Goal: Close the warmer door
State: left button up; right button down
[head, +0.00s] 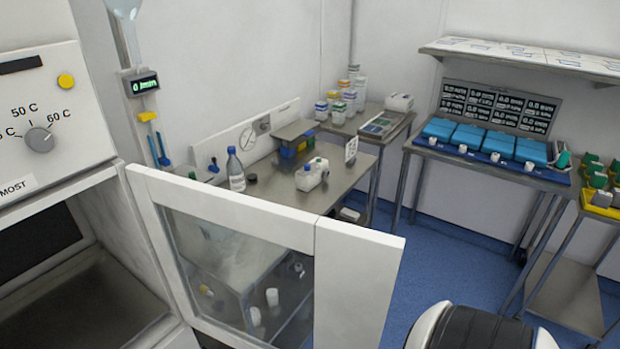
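The warmer (48,150) stands at the left, with a temperature dial and an orange button on its front panel. Its door (360,275) is wide open, swung out to the right of the dark cavity (85,300). The door has a white frame and a glass window, through which bottles and a cart show. The hinge side is at the warmer's right edge. A rounded black and white part of my own arm (478,328) shows at the bottom right, apart from the door. Neither gripper can be seen.
A steel table (345,178) with bottles stands behind the door. Another table (490,165) with blue boxes stands along the back wall. A cart (565,295) with a yellow tray is at the right. Blue floor (440,255) is clear right of the door.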

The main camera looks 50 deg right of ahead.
aim_at(356, 269)
jog(key=l+u, duration=0.1)
jog(key=l, duration=0.6)
jog(key=l+u, duration=0.1)
jog(key=l, duration=0.55)
jog(key=k+l+u, duration=0.1)
jog(key=l, duration=0.55)
jog(key=k+l+u, duration=0.1)
jog(key=l, duration=0.6)
jog(key=l+u, duration=0.1)
jog(key=u, duration=0.65)
